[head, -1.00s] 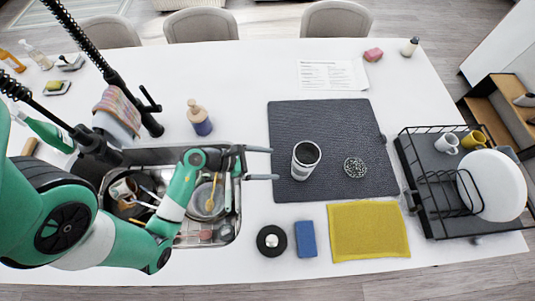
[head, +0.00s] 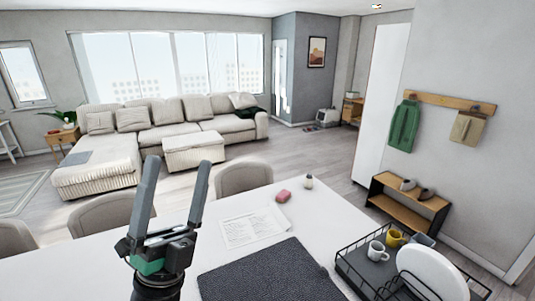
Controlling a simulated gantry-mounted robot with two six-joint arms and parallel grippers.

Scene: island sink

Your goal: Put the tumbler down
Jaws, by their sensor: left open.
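The tumbler is not in view now; the picture's lower edge cuts off most of the counter. The far part of the dark grey mat (head: 262,275) shows at the bottom centre, and no tumbler shows on that part. My left gripper (head: 176,164) is raised at the left of the counter, pointing up, with its two fingers wide apart and nothing between them. My right gripper is not in view.
A black dish rack (head: 352,262) with a white plate (head: 432,275), a white mug (head: 377,251) and a yellow mug (head: 394,238) stands at the right. Chairs (head: 243,178) line the far edge.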

